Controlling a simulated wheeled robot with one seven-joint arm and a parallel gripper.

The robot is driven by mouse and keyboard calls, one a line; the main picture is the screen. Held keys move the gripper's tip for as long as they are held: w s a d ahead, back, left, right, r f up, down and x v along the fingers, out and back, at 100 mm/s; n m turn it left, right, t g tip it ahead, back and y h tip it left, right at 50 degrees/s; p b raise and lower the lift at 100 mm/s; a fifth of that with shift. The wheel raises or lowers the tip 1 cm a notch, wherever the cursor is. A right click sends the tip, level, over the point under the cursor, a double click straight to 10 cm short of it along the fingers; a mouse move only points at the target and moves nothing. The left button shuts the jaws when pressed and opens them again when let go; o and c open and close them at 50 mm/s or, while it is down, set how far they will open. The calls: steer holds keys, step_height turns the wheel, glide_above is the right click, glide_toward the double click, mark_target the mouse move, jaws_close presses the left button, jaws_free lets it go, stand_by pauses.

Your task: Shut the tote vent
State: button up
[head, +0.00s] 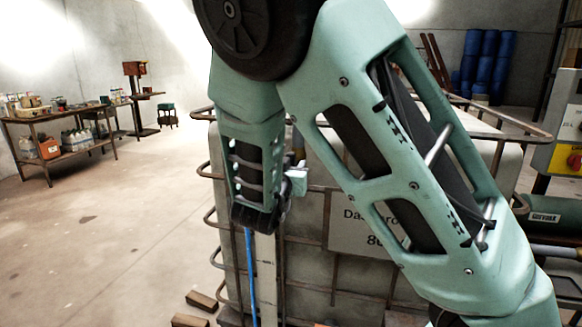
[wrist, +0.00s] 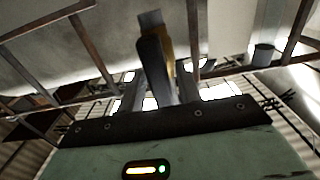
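The tote (head: 305,250) is a pale, box-shaped container in a rusty tube cage, close in front of me in the head view. My arm crosses in front of it and hides much of its top and its label (head: 352,228). In the wrist view, my gripper (wrist: 160,85) reaches in among the cage bars. A dark upright piece with a yellow-brown side (wrist: 155,60) stands at the fingers; it may be part of the vent, but I cannot tell. Whether the fingers touch it is unclear.
Rusty cage bars (wrist: 52,22) flank the gripper closely in the wrist view. A workbench (head: 60,120) with jars and bottles stands at the left, and blue drums (head: 480,65) at the back right. Wooden blocks (head: 200,300) lie by the tote. Floor at the left is clear.

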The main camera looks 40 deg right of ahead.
jaws_close()
steer(key=shift+f+m, duration=0.1)
steer(key=shift+m, duration=0.2)
steer(key=m+b, duration=0.3)
steer(key=shift+s+d+f, duration=0.1)
steer(key=shift+s+f, duration=0.05)
steer(key=m+b, duration=0.4)
steer(key=shift+s+d+f, duration=0.1)
steer(key=m+b, duration=0.4)
steer(key=b, duration=0.1)
steer(key=m+b, duration=0.2)
steer(key=b, duration=0.1)
steer(key=shift+s+f, duration=0.1)
steer(key=shift+f, duration=0.2)
steer(key=m+b, duration=0.3)
steer(key=b, duration=0.1)
steer(key=shift+m+b, duration=0.3)
steer(key=shift+b, duration=0.05)
steer(key=shift+r+m+b, duration=0.1)
steer(key=shift+m+b, duration=0.2)
steer(key=shift+b, duration=0.1)
